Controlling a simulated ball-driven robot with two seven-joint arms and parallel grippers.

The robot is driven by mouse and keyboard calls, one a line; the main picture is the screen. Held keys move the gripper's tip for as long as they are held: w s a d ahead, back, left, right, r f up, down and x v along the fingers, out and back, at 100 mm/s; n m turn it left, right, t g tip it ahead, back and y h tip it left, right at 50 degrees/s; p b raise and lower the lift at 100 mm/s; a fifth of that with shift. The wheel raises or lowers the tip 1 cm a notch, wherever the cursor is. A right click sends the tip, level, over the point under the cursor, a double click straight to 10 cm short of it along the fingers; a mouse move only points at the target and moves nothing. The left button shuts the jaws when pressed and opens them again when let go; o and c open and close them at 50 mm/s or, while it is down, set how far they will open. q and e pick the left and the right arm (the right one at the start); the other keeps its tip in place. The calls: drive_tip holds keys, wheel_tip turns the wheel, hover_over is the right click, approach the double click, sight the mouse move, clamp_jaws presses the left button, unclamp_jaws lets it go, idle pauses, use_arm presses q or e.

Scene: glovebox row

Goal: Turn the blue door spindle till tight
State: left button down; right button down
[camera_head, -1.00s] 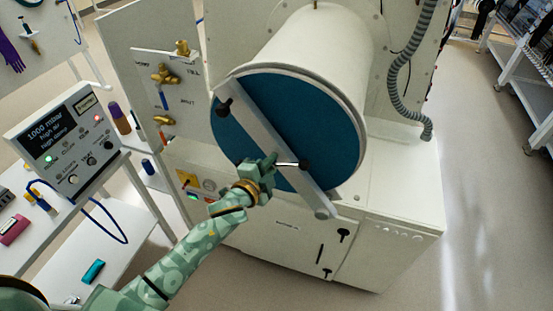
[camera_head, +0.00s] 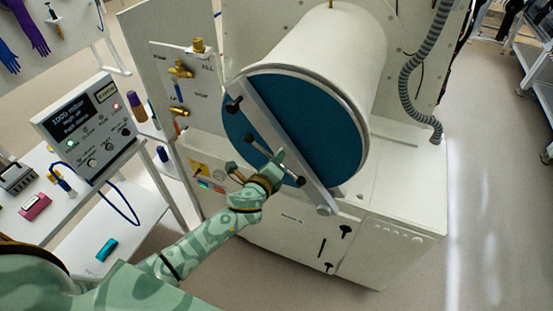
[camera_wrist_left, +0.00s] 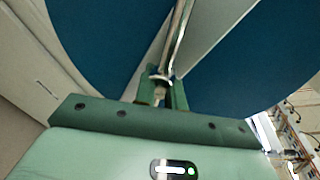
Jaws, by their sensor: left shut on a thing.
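The round blue door (camera_head: 325,115) closes the end of the white drum, with a pale crossbar (camera_head: 308,186) slanting across it. At the crossbar's middle is the door spindle, a thin metal handle bar with black knobs (camera_head: 249,139) at its ends. My left gripper (camera_head: 276,164) is at the front of the spindle, shut on its bar, and hides its hub and part of the bar. In the left wrist view the jaws (camera_wrist_left: 161,92) close around the metal rod (camera_wrist_left: 180,35), with the blue door (camera_wrist_left: 105,40) behind. My right gripper is not in view.
A grey corrugated hose (camera_head: 407,80) hangs right of the drum (camera_head: 335,50). A valve panel (camera_head: 190,95) stands left of it. A control box (camera_head: 90,125) with a lit display sits on the left table. Open floor lies to the right.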

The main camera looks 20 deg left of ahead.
use_arm(q)
drive_tip(key=m+y, duration=0.1)
drive_tip(key=m, duration=0.2)
drive_tip(key=shift+f+m, duration=0.15)
drive_tip(key=shift+m, duration=0.15)
drive_tip(key=m+y, duration=0.1)
drive_tip(key=m, duration=0.2)
drive_tip(key=shift+t, duration=0.3)
drive_tip(key=m+y, duration=0.1)
drive_tip(key=m, duration=0.3)
drive_tip(key=shift+a+f+t, duration=0.1)
drive_tip(key=shift+t, duration=0.3)
drive_tip(key=shift+s+m+t+y, duration=0.1)
drive_tip(key=shift+m+t+y, duration=0.2)
drive_tip(key=shift+m, duration=1.6)
drive_tip(key=shift+a, duration=0.1)
drive_tip(key=c, duration=1.6)
unclamp_jaws()
drive_tip(key=shift+o, duration=0.3)
